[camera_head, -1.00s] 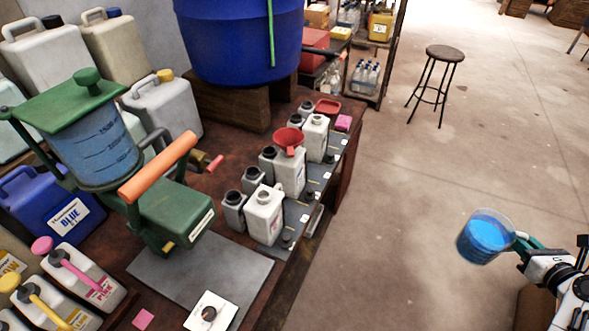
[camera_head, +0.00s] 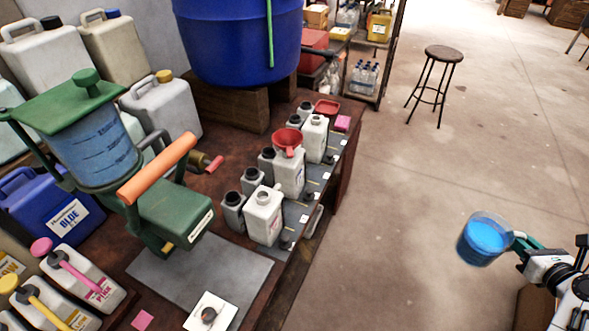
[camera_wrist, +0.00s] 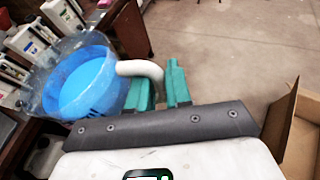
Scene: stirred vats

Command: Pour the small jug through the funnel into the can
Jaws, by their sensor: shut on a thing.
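The small jug (camera_head: 483,239) is clear and holds blue liquid. My gripper (camera_head: 524,243) is shut on its handle and holds it in the air over the floor, right of the bench. In the wrist view the jug (camera_wrist: 82,84) is left of the green fingers of my gripper (camera_wrist: 160,86), which close on the white handle. The red funnel (camera_head: 288,139) sits in the mouth of a white can (camera_head: 290,175) on the bench, well left of my gripper. The inside of the can is hidden.
Other white cans (camera_head: 264,215) and grey bottles stand close around the funnel can. A green dispenser with an orange lever (camera_head: 157,168) and a blue vat (camera_head: 240,35) stand on the bench. A stool (camera_head: 444,58) stands behind. A cardboard box (camera_wrist: 300,130) is at right.

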